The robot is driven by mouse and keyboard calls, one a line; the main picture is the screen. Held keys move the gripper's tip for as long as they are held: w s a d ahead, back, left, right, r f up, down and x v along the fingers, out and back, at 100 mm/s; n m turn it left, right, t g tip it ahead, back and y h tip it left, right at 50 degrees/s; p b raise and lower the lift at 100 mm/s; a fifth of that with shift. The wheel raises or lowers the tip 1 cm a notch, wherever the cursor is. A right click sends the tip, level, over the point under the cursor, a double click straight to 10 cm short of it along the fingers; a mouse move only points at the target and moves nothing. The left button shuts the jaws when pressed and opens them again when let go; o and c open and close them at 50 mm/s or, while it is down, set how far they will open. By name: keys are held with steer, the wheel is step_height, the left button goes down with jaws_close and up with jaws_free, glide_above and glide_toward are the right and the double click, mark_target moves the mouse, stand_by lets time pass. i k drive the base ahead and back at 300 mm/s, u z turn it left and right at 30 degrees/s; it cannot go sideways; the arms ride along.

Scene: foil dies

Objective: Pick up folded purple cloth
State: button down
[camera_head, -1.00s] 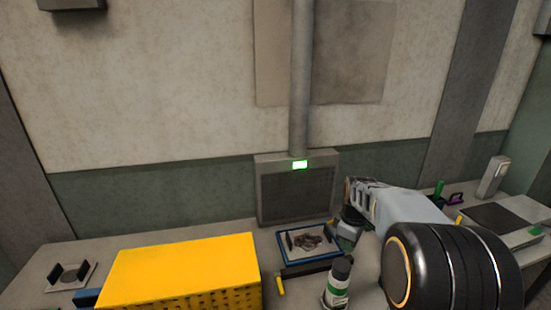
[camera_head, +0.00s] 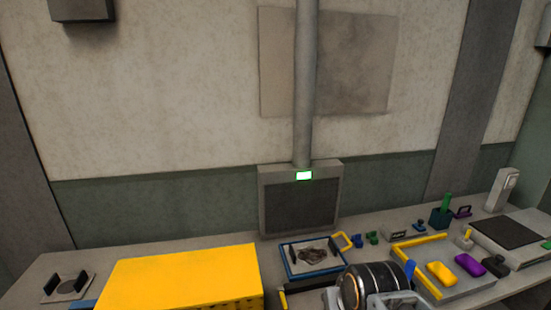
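The folded purple cloth (camera_head: 469,264) appears as a small purple pad with rounded corners, lying flat on a grey tray (camera_head: 462,290) at the right of the bench. A similar yellow pad (camera_head: 441,273) lies just left of it, with a gap between them. My arm shows only as a dark, ringed joint and grey link at the bottom centre, left of the tray. My gripper's fingers are not visible, and nothing of mine touches the cloth.
A yellow bar (camera_head: 419,241) edges the tray's back. A black object (camera_head: 495,266) sits close right of the cloth. A blue-framed tray (camera_head: 286,262) lies left of my arm, and a large yellow block (camera_head: 180,275) stands further left. A dark cup (camera_head: 440,217) stands behind.

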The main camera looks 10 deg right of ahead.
mark_target(472, 266)
steer(key=z, duration=2.75)
steer(key=i, duration=1.75)
